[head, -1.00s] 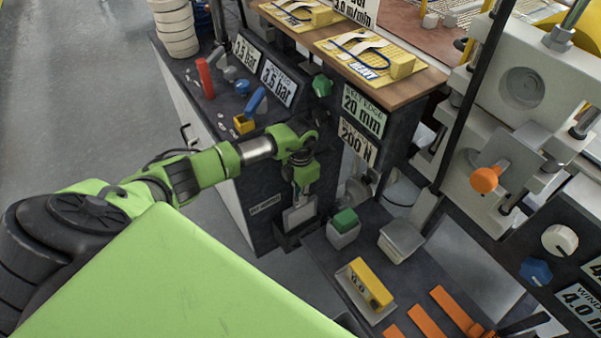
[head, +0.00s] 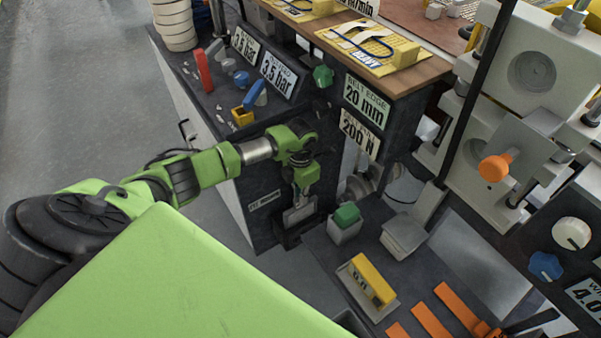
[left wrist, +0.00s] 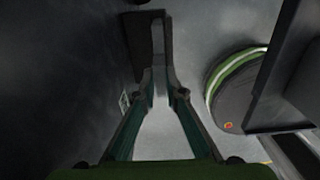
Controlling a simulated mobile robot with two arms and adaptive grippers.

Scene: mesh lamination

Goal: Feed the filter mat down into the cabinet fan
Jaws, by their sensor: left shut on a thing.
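My left gripper (head: 303,196) points down beside the dark cabinet (head: 262,205). It is shut on the filter mat, a small pale grey piece (head: 300,214) just below the fingers. The mat stands roughly upright over a dark box-like opening (head: 285,238) at the cabinet's side, apparently the fan. I cannot tell how deep its lower edge sits. In the left wrist view, the fingers (left wrist: 160,78) run close together at their tips, and the mat is hard to make out there. My right gripper is not in view.
A green-topped block (head: 345,222) and a yellow block (head: 372,280) stand on the lower bench to the right. Orange strips (head: 430,322) lie nearby. The cabinet top carries a red lever (head: 203,70) and signs. Grey floor (head: 90,100) is open at the left.

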